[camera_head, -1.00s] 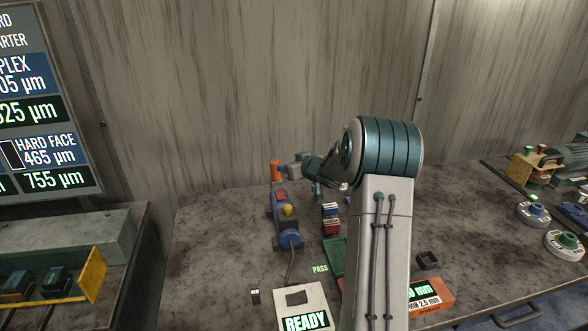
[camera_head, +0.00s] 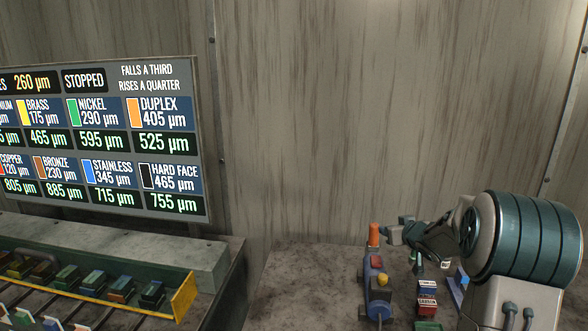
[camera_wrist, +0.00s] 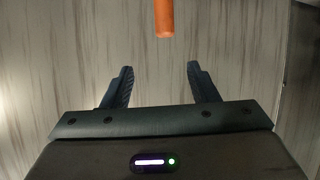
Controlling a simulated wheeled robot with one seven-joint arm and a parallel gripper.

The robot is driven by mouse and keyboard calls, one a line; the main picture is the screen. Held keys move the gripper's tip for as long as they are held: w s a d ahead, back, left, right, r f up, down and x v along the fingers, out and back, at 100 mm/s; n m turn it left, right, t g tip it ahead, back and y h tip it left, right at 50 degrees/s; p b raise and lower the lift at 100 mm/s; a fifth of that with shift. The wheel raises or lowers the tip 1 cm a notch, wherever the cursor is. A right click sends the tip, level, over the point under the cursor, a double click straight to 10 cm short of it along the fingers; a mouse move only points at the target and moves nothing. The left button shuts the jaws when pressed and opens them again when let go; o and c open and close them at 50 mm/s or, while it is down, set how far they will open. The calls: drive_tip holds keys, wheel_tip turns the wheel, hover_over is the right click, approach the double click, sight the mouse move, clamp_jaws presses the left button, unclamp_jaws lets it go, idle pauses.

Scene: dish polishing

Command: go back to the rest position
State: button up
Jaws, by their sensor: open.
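My gripper (camera_wrist: 158,85) is open in the wrist view, with nothing between its two dark fingers. An orange cylinder (camera_wrist: 164,18) shows beyond the fingertips, at the top of that view, apart from them. In the head view my gripper (camera_head: 388,234) is at the right, raised above the bench, with its fingers too small to make out clearly. It is close to the orange-topped post (camera_head: 374,235) of a blue device (camera_head: 377,290) with a yellow knob. I cannot tell from this view whether they touch.
A sign board (camera_head: 100,140) with metal names and micron values reads STOPPED at the left. Below it a rack with a yellow end plate (camera_head: 185,297) holds several dark blocks. Small red and white boxes (camera_head: 427,298) stand beside the blue device. The bench (camera_head: 300,270) is bare left of it.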

drive_tip(key=s+a+r+m+g+h, duration=0.1)
drive_tip(key=s+a+r+g+h, duration=0.2)
drive_tip(key=s, duration=0.5)
drive_tip(key=s+a+r+m+g+h, duration=0.1)
drive_tip(key=s+a+r, duration=0.3)
drive_tip(key=s, duration=0.5)
drive_tip(key=s+a+f+g+y, duration=0.1)
drive_tip(key=s+a, duration=0.4)
drive_tip(key=s, duration=0.7)
drive_tip(key=s+a+f+g+y, duration=0.2)
drive_tip(key=s+a, duration=0.4)
drive_tip(key=s, duration=0.5)
drive_tip(key=shift+s+f+g, duration=0.4)
drive_tip(key=shift+f+g, duration=0.2)
drive_tip(key=shift+g, duration=0.5)
